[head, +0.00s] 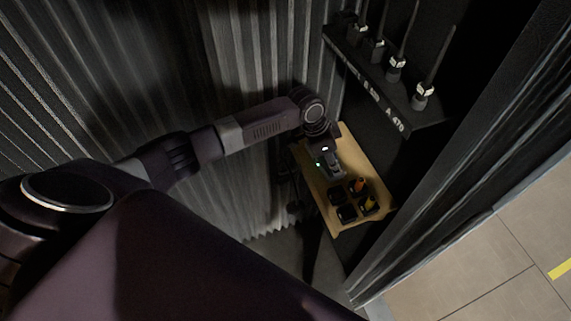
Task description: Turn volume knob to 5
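My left arm reaches in from the left, and its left gripper (330,168) points down over a wooden shelf (378,166). The gripper is small, dark and seen from above, so I cannot tell whether its fingers are open or shut. No volume knob or number scale can be made out; the area under the gripper is hidden. My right gripper is not in view.
Black holders (346,214) with orange and yellow items stand at the shelf's near end. A dark upper rack (372,84) marked "A 470" carries several upright antenna-like rods. Grey corrugated curtain (262,60) hangs behind my arm. Tiled floor (465,265) lies at lower right.

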